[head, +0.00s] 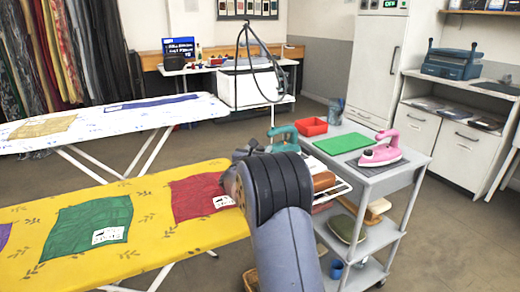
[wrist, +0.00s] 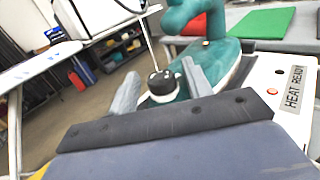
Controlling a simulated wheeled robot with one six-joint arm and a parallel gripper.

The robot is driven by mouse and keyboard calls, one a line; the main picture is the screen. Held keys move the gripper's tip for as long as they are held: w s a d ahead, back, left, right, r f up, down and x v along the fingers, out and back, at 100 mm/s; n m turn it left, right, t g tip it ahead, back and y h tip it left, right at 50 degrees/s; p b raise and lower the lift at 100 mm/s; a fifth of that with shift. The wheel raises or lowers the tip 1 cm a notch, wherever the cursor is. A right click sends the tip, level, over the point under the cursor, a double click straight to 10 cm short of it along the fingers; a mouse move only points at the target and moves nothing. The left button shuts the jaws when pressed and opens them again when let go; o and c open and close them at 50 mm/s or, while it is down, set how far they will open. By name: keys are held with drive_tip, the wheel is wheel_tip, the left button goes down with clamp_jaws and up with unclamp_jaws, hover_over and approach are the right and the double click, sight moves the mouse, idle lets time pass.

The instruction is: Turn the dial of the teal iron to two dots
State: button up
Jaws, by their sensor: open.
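The teal iron (wrist: 215,65) fills the upper middle of the wrist view. It also shows in the head view (head: 284,134), at the left end of the grey cart, partly hidden by my arm. Its dial (wrist: 161,82) is a black knob with a small light mark, in a white ring. My gripper (wrist: 161,78) is open, with one grey finger on each side of the dial. I cannot tell whether either finger touches it. I cannot read the dots of the setting. In the head view my arm hides most of my gripper.
A white panel reading HEAT READY (wrist: 292,88) with an orange light (wrist: 271,91) is at the right of the iron. The cart (head: 410,172) also bears a green mat (head: 344,143), a red tray (head: 312,126) and a pink iron (head: 380,151). A yellow ironing board (head: 150,220) lies left of my arm.

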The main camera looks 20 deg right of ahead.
drive_tip(key=shift+w+d, duration=0.35)
drive_tip(key=c, duration=0.9)
drive_tip(key=shift+c, duration=0.3)
drive_tip(key=shift+r+p, duration=0.15)
drive_tip(key=shift+p, duration=0.4)
drive_tip(key=shift+a+r+m+g+h+p, duration=0.1)
drive_tip(key=shift+m+g+h+p, duration=0.6)
drive_tip(key=shift+g+p, duration=0.15)
drive_tip(key=m+g+h+p, duration=0.1)
drive_tip(key=m+g+p, duration=0.1)
drive_tip(key=g+p, duration=0.1)
drive_tip(key=shift+h, duration=0.4)
drive_tip(key=m+g+h+p, duration=0.1)
drive_tip(key=m+g, duration=0.1)
drive_tip(key=m+g+h+p, duration=0.1)
drive_tip(key=m+g+p, duration=0.1)
drive_tip(key=g, duration=0.1)
drive_tip(key=shift+f+g, duration=0.2)
drive_tip(key=shift+g, duration=0.05)
drive_tip(key=shift+g+p, duration=0.3)
drive_tip(key=shift+p, duration=0.1)
